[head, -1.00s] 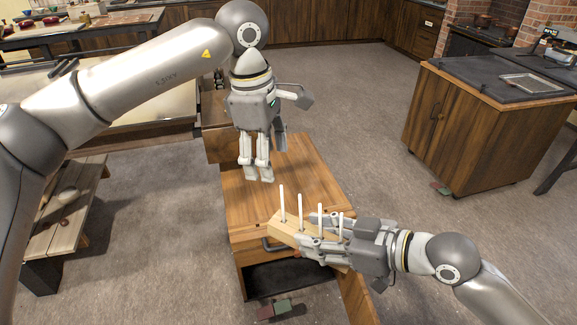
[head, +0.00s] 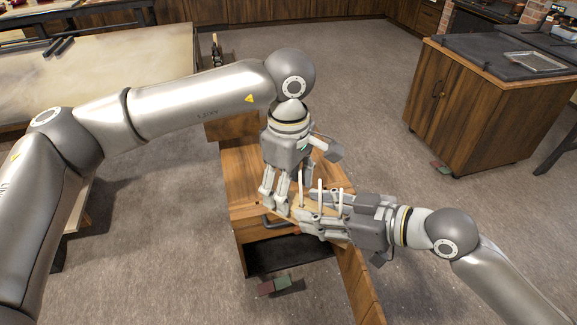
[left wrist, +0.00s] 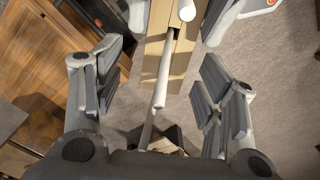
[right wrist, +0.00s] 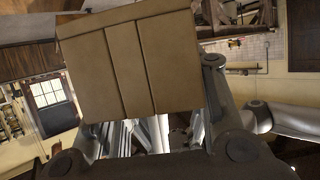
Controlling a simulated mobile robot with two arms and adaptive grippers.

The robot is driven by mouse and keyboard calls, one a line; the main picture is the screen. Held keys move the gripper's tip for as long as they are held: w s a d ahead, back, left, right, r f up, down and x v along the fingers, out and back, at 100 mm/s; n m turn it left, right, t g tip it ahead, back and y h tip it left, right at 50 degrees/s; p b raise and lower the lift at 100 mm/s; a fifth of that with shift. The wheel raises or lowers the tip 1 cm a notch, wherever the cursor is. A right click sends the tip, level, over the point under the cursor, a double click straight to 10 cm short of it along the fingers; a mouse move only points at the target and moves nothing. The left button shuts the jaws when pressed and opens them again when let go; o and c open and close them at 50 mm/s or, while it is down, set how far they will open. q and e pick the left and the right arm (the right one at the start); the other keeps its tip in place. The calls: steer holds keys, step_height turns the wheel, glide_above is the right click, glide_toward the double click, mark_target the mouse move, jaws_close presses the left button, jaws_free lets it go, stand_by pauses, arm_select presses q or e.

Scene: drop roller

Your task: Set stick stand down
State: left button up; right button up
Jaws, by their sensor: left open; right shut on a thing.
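The stick stand (head: 318,210) is a light wooden block with upright white sticks (head: 301,188). My right gripper (head: 315,214) is shut on the stand and holds it above the cabinet top. The stand's panelled face (right wrist: 130,65) fills the upper middle of the right wrist view. My left gripper (head: 275,205) is open, pointing down at the stand's left end. In the left wrist view, the stand (left wrist: 178,70) and a white stick (left wrist: 164,80) show between its spread fingers. Contact of the left fingers with the stand cannot be told. The grippers hide parts of the stand.
A wooden cabinet (head: 235,170) with a dark handle and an open lower space stands beneath the grippers. A dark-topped wooden cabinet (head: 465,115) stands at right. A large pale table (head: 120,75) is at left. Red and green blocks (head: 273,286) lie on the floor in front.

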arm_select(q)
steer(key=shift+f, duration=0.85)
arm_select(e)
steer(key=shift+r, duration=0.1)
arm_select(q)
steer(key=c, duration=1.2)
steer(key=shift+c, duration=0.5)
arm_select(e)
steer(key=o, duration=1.1)
steer(key=shift+s, duration=0.1)
steer(key=shift+o, duration=1)
